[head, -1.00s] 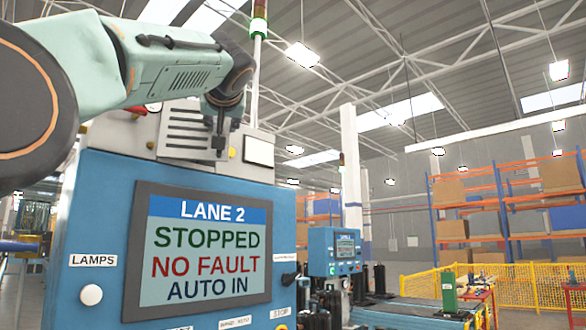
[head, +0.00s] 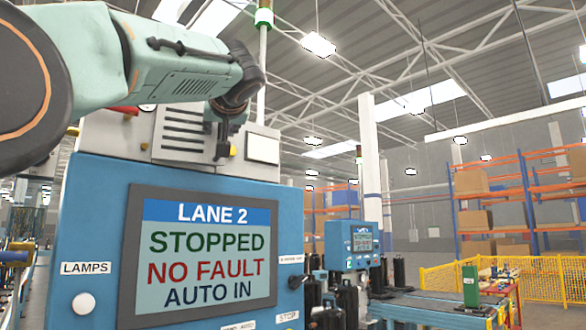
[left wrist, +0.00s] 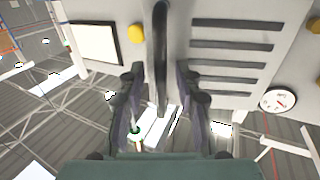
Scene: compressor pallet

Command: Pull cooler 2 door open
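The cooler 2 door appears to be the grey louvred panel (head: 172,154) on top of the blue LANE 2 cabinet. It also shows in the left wrist view (left wrist: 235,33), where a long black handle bar (left wrist: 160,45) runs down its edge. My left gripper (head: 222,150) is in front of this panel, beside the louvres. In the left wrist view its two dark fingers (left wrist: 160,72) are apart, one on each side of the bar, with visible gaps. The panel looks shut. In the head view the handle is hard to tell from the gripper. My right gripper is not in view.
The LANE 2 screen (head: 205,255) reads STOPPED, NO FAULT, AUTO IN. A yellow knob (left wrist: 136,34), a white label plate (left wrist: 94,42) and a round gauge (left wrist: 278,100) sit near the handle. A yellow fence (head: 550,280) and orange racks stand farther right.

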